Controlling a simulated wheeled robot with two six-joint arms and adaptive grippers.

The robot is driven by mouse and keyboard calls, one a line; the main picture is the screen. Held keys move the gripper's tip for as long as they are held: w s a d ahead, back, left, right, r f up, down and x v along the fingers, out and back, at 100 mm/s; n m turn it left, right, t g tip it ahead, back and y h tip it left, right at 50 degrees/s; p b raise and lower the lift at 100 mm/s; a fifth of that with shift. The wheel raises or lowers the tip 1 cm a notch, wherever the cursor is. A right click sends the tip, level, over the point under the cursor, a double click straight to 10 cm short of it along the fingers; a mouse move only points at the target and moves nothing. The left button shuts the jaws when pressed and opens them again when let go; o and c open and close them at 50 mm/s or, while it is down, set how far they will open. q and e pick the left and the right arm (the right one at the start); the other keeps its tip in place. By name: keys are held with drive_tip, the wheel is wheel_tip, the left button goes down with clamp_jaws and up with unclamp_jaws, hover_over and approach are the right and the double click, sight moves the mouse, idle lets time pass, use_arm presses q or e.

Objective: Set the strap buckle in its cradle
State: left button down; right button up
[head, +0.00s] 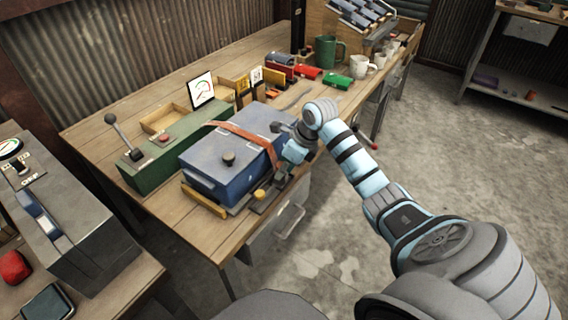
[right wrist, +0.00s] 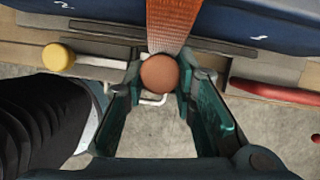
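A blue case (head: 225,165) with a dark knob on its lid sits on the wooden bench. An orange strap (head: 245,134) runs over its lid. The strap also shows in the right wrist view (right wrist: 174,22), coming down the case's side to a round brown knob (right wrist: 160,73) at its end, which I take for the buckle's grip. My right gripper (right wrist: 160,75) has its fingertips against both sides of this knob, just outside the bench edge. In the head view my right gripper (head: 296,150) is at the case's right side. I cannot make out the cradle clearly. My left gripper is out of view.
A yellow knob (right wrist: 57,57) sits left of the gripper and a red handle (right wrist: 278,93) right of it, along the bench edge. A green lever box (head: 165,150) stands behind the case. Mugs (head: 328,52) and coloured boxes stand farther along. Floor right of the bench is clear.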

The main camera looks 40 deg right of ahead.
drive_tip(key=o, duration=0.5)
drive_tip(key=shift+o, duration=0.2)
drive_tip(key=v, duration=1.2)
